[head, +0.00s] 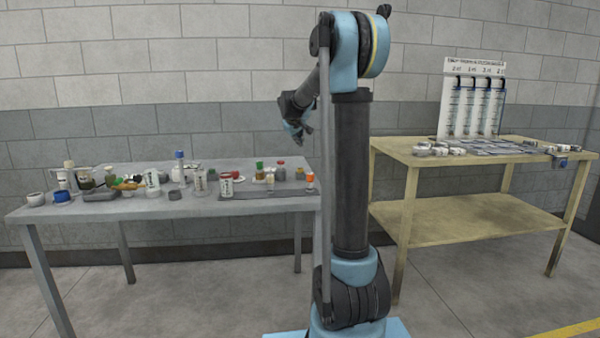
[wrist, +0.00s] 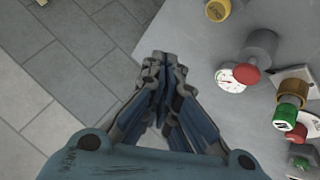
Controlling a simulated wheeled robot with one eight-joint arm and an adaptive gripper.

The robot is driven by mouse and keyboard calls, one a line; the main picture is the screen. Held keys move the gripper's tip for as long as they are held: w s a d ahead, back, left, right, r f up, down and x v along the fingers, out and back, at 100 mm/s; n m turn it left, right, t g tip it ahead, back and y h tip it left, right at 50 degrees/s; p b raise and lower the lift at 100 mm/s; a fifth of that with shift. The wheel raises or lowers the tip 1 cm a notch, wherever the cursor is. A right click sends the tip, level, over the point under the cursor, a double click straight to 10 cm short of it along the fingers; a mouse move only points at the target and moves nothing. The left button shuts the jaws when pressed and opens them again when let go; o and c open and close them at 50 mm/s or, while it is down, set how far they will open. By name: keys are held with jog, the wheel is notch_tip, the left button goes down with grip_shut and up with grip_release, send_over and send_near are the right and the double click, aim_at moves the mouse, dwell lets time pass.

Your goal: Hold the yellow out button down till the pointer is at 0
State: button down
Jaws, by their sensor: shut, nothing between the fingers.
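In the wrist view a yellow round button (wrist: 217,10) with small dark marking sits at the top edge, partly cut off. A white dial (wrist: 231,83) with red on it lies below it, beside a red knob on a grey body (wrist: 247,73). The pointer's reading is too small to tell. My gripper (wrist: 160,62) is shut and empty, beyond the table's edge, left of the dial and below-left of the yellow button, touching neither. In the head view my gripper (head: 297,136) hangs above the right end of the grey table.
The grey table (head: 100,213) carries many small jars and bottles. In the wrist view a green-capped brown part (wrist: 288,108) stands at the right. A wooden table (head: 420,155) with a dispenser board (head: 473,98) stands to the right. Floor is clear left of the table edge.

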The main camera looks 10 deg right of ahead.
aim_at(300, 169)
jog(key=shift+w, duration=0.1)
dwell(0.3)
jog(key=shift+f, duration=4.4)
jog(key=shift+f, duration=0.3)
jog(key=shift+f, duration=0.5)
dwell(1.6)
jog(key=shift+r, duration=0.9)
